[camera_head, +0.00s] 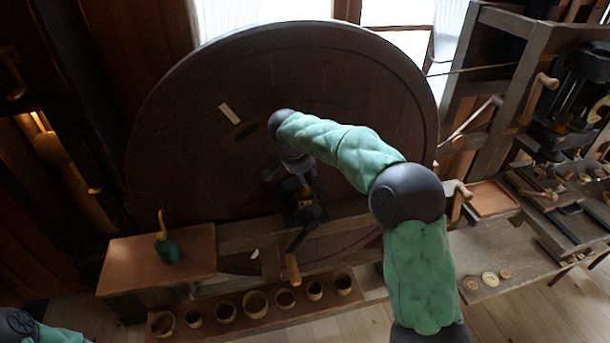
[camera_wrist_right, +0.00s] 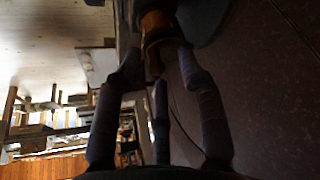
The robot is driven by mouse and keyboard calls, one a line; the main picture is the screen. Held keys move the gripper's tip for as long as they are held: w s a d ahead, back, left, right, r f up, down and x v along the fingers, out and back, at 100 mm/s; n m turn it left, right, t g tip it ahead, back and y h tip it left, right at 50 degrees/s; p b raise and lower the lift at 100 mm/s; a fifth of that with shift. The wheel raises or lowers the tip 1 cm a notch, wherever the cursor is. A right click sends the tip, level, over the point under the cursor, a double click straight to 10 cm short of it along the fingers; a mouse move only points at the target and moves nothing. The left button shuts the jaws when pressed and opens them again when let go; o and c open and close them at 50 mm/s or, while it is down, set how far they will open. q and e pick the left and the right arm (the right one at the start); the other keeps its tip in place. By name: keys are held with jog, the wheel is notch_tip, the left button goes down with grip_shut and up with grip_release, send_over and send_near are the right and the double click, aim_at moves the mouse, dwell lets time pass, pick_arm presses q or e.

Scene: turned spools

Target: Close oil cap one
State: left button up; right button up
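A black bearing block (camera_head: 306,213) stands in front of the big wheel's hub, with a small amber-brown fitting (camera_head: 305,192) on it, likely the oil cup. My right gripper (camera_head: 272,174) is at this block, its fingers dark and partly hidden against the wheel. In the right wrist view, the fingers of my right gripper (camera_wrist_right: 160,68) are spread, with the amber-brown fitting (camera_wrist_right: 156,25) just beyond and between the tips. I cannot tell whether they touch it. The cap itself is not clearly distinguishable. Only a bit of my left arm shows at the lower left; its gripper is out of view.
The large dark wheel (camera_head: 190,130) stands close behind. A wooden crank handle (camera_head: 293,268) hangs below the block. A green oil can (camera_head: 167,248) stands on a wooden box (camera_head: 118,262). Several small cups sit in a tray (camera_head: 275,321) in front. A workbench (camera_head: 510,255) is at the right.

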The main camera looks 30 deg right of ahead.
jog(key=v, duration=1.2)
